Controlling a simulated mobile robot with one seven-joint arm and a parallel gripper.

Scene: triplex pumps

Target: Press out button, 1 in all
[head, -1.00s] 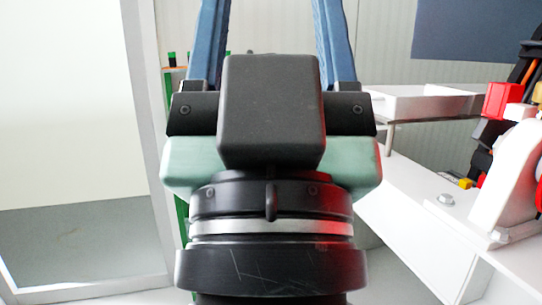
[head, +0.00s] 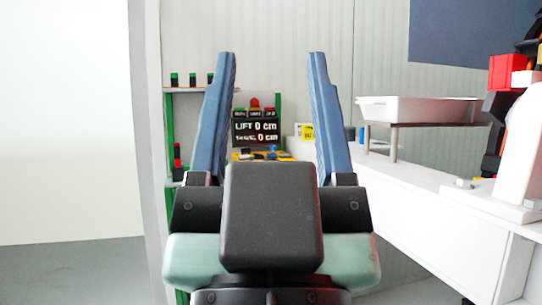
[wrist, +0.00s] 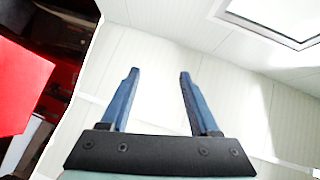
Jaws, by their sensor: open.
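My gripper (head: 272,56) stands upright in the middle of the head view, its two blue fingers spread with nothing between them. It also shows open and empty in the wrist view (wrist: 159,72), against pale wall panels. Between the fingers in the head view, farther back, is a dark display panel (head: 256,132) reading "LIFT 0 cm" with a second line of 0 cm. A small red part (head: 255,103) and small dark labelled blocks sit along its top. I cannot tell which of these, if any, is the out button.
A green-framed rack (head: 169,130) holds small black-and-green items at left. A white bench (head: 430,205) runs along the right, with a white tray (head: 420,110) on a stand. A white, red and black machine (head: 520,150) stands at far right. A pale partition (head: 70,120) fills the left.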

